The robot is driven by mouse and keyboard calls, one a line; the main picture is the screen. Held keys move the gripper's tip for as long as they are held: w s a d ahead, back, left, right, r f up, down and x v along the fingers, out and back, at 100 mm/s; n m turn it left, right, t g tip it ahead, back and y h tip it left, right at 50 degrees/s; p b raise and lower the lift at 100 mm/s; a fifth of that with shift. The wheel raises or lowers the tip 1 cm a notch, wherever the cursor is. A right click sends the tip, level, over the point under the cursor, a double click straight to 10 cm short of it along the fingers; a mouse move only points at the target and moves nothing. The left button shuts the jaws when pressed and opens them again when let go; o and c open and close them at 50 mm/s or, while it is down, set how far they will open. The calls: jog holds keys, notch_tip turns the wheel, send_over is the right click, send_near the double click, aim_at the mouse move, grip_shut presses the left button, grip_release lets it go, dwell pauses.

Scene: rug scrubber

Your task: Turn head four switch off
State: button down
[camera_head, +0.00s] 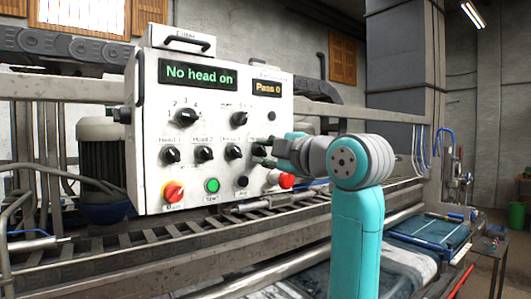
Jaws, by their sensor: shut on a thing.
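The white control panel (146,140) faces me with a row of black rotary switches. Head 1 switch (171,155), Head 2 switch (204,153) and the third switch (233,152) show in that row. The head four switch (258,150) is at the right end of the row, mostly hidden by my gripper (267,152). My gripper reaches in from the right at the panel and is shut on that switch. The switch's pointer and label cannot be read. The green display (197,74) reads "No head on".
A smaller display (267,88) reads "Pass 0". A red knob (287,180) sits just under my gripper. Rails and rollers run below the panel.

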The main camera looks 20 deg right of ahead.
jog(key=shift+n, duration=0.8)
jog(key=c, duration=0.9)
grip_release()
jog(key=v, duration=1.2)
